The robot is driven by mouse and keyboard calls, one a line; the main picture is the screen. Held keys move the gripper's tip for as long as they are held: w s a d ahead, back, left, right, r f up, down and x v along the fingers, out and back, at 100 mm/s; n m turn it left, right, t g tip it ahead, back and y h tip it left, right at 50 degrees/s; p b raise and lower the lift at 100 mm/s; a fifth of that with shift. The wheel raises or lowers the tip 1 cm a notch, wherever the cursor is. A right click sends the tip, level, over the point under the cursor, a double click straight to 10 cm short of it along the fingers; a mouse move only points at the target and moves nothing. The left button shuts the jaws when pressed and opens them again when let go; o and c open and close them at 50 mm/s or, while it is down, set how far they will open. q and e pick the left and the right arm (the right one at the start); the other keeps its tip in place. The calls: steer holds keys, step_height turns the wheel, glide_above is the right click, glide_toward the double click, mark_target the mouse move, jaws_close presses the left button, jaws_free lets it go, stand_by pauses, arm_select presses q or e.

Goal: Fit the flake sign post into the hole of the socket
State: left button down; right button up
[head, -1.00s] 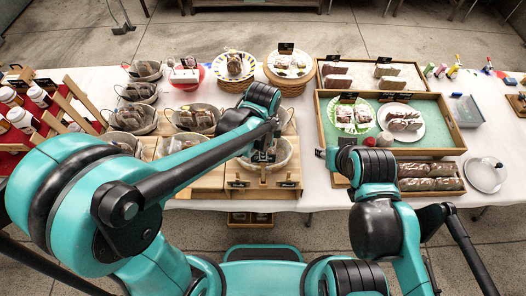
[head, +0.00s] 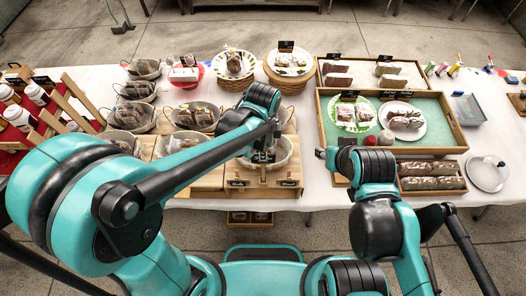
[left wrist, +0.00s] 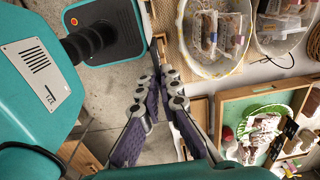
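The socket's hole cannot be made out. My right gripper (head: 322,153) is by the green tray's left edge, its fingers unclear.
The wooden stand (head: 262,190) has small black signs on its front. Baskets of wrapped baked goods (head: 195,116) stand behind and left. A green tray (head: 440,113) with plates stands right. A bottle rack (head: 70,105) is at far left.

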mark_target(263, 162)
arm_select(q)
steer(key=shift+f+b, duration=1.35)
steer(key=shift+f, duration=0.3)
steer(key=c, duration=1.6)
jaws_free()
steer(key=shift+c, duration=0.2)
steer(key=shift+r, duration=0.15)
step_height(263, 162, up, 12)
steer(key=shift+f, duration=0.1)
steer(key=s+a+f+n+t+b, duration=0.2)
steer(key=a+f+n+t+b, duration=0.1)
steer(key=a+f+n+b, duration=0.4)
steer(key=s+a+f+n+t+b, duration=0.3)
steer(key=a+f+n+b, duration=0.3)
steer(key=a+f+n, duration=0.2)
steer(key=a+n+t, duration=0.1)
steer(key=a+n, duration=0.1)
steer(key=n, duration=0.1)
steer(key=shift+a+f+b, duration=0.2)
steer(key=shift+a+b, duration=0.15)
steer(key=shift+a, duration=0.05)
